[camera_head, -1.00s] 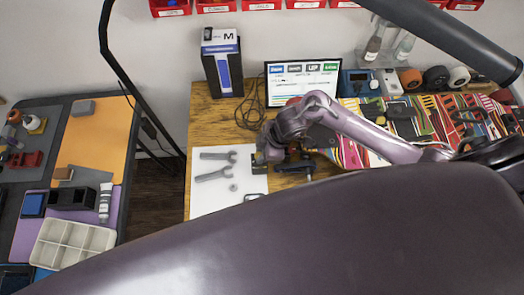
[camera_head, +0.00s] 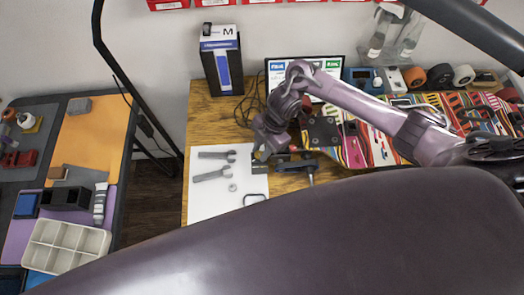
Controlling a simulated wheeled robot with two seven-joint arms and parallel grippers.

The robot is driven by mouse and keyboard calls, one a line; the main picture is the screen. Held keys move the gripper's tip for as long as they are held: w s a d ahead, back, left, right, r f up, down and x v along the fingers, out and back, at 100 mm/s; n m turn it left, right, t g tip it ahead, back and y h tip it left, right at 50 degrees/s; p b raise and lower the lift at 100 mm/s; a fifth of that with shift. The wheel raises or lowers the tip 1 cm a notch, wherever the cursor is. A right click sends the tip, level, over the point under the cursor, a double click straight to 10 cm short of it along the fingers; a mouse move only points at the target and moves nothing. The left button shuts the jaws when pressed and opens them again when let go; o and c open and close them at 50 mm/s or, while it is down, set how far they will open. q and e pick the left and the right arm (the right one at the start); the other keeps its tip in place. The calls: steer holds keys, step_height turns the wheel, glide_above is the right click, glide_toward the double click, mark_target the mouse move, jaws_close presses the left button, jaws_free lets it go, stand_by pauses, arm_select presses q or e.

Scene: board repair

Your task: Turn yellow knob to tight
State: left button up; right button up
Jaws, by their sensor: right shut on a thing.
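My right gripper (camera_head: 268,147) reaches down from the right arm over the wooden bench, beside the white sheet. How tight the knob is cannot be seen. My left gripper is not in view.
A white sheet (camera_head: 208,193) holds two grey wrenches (camera_head: 212,174) and a small ring. A screen (camera_head: 325,68) and a blue-and-black box (camera_head: 222,58) stand behind. Colourful boards (camera_head: 400,110) and several wheels lie right. A second table (camera_head: 95,130) stands left.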

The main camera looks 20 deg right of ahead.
steer(key=n, duration=0.1)
steer(key=n+g, duration=0.1)
steer(key=n, duration=0.1)
steer(key=n+h+b, duration=0.1)
steer(key=shift+w+a+n+g, duration=0.15)
steer(key=shift+w+n+g, duration=0.15)
steer(key=shift+n, duration=0.1)
stand_by(0.4)
steer(key=o, duration=1)
steer(key=shift+s, duration=0.1)
steer(key=shift+v, duration=3.95)
